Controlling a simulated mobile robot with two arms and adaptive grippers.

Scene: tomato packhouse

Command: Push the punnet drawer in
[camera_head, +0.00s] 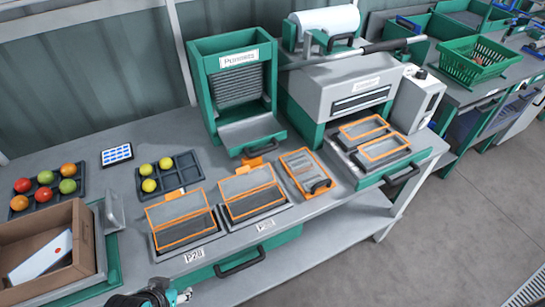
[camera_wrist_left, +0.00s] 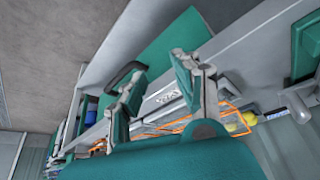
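The green cabinet labelled Punnets (camera_head: 232,80) stands at the back of the bench. Its low grey tray (camera_head: 250,131) sticks out in front, with a black handle (camera_head: 262,148) at its front edge. Another green drawer front (camera_head: 215,276) with a black handle (camera_head: 240,263) is under the bench's front edge. My left gripper (camera_head: 158,294) is at the bottom edge of the head view, in front of the bench. In the left wrist view its two fingers (camera_wrist_left: 158,68) are apart with nothing between them. A black handle (camera_wrist_left: 125,73) shows beyond them. My right gripper is not in view.
Two orange-framed trays (camera_head: 218,207) lie near the bench's front edge. The sealing machine (camera_head: 345,90), with an extended tray and handle (camera_head: 403,175), stands right of the cabinet. A cardboard box (camera_head: 75,225) and tomato trays (camera_head: 75,203) are at left. The floor at right is clear.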

